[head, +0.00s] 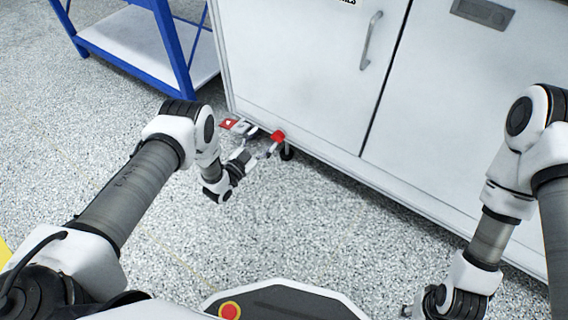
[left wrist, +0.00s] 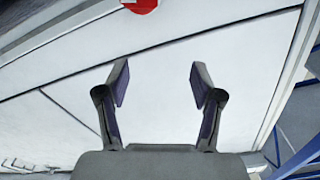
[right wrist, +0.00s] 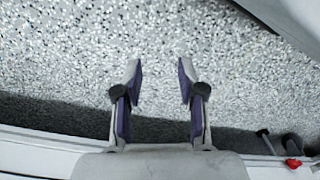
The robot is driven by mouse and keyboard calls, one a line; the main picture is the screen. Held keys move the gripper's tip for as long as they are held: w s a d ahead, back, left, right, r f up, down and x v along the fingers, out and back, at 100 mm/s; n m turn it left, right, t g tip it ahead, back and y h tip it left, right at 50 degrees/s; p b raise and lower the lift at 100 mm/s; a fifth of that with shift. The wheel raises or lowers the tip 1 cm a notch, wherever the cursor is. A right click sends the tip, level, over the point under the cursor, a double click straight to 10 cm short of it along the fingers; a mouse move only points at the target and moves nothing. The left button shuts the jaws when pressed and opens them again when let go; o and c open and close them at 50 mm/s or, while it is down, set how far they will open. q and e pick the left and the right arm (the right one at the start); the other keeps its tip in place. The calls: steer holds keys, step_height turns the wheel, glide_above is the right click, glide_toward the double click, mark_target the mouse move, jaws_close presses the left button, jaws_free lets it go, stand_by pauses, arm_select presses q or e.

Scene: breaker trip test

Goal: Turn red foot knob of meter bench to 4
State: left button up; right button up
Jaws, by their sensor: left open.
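The meter bench (head: 310,70) is a white cabinet with a handle. At its lower edge a red part (head: 278,136), likely the foot knob, sits above a dark foot. My left gripper (head: 262,140) is low beside it, fingers toward the bench; one finger seems to overlap the red part, and contact cannot be told. In the left wrist view the left gripper (left wrist: 160,80) is open and empty; a red disc with a white mark (left wrist: 140,4) is cut off by the top edge. No number is readable. My right gripper (right wrist: 160,75) is open and empty above the floor.
A second red piece with a pale mark (head: 229,124) is at the bench's left corner. A blue-framed rack (head: 175,50) stands at the upper left. In the right wrist view a red part (right wrist: 292,143) shows near dark feet. The speckled floor (head: 300,220) before the bench is clear.

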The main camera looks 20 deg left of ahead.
mark_target(275, 140)
arm_select(q)
step_height(275, 140, down, 6)
steer(key=s+b, duration=0.2)
steer(key=b+x, duration=0.4)
steer(key=x, duration=0.4)
steer(key=shift+a+f, duration=0.15)
steer(key=shift+a, duration=0.05)
steer(key=shift+w, duration=0.1)
arm_select(e)
step_height(275, 140, down, 9)
steer(key=w, duration=0.1)
steer(key=shift+r, duration=0.15)
arm_select(q)
steer(key=c, duration=1.1)
